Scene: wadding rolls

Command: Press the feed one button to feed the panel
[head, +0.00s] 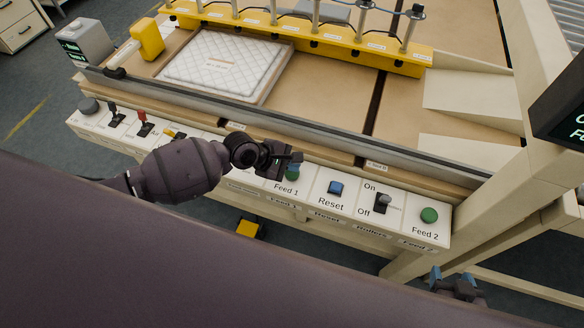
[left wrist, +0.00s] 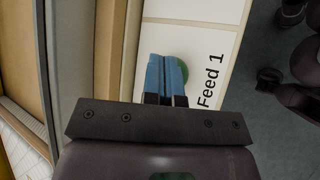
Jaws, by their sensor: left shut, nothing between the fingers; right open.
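The green Feed 1 button (head: 292,174) is on the white control panel (head: 312,196), above its printed label. My left gripper (head: 292,164) is shut and empty, with its fingertips over the button and partly hiding it. In the left wrist view the shut blue fingers (left wrist: 167,75) cover most of the green button (left wrist: 185,70); I cannot tell whether they touch it. A white quilted panel (head: 226,64) lies flat on the brown machine bed at the upper left. My right gripper (head: 452,282) is open and empty, low at the right, below the control panel.
Beside Feed 1 are a blue Reset button (head: 335,188), a rollers switch (head: 382,203) and a green Feed 2 button (head: 429,215). A red lever (head: 144,122) is further left. A yellow bar (head: 300,38) spans the machine. A cream post (head: 470,180) stands at the right.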

